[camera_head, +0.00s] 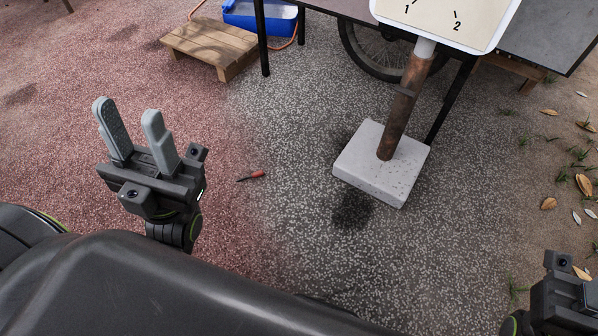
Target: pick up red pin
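The red pin (257,174) lies on the speckled ground, near where the reddish surface meets the grey one. It is small, with a red body and a thin dark tip pointing left. My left gripper (136,122) is raised to the left of the pin, with its two grey fingers apart and nothing between them. It does not touch the pin. My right gripper (565,295) shows only in part at the lower right corner, and its fingers are not visible.
A sign (450,18) on a rusty post (405,105) stands in a concrete block (362,165) right of the pin. A wooden pallet (207,42), a blue crate (262,14), a table and a wheel (375,50) are behind. The ground around the pin is clear.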

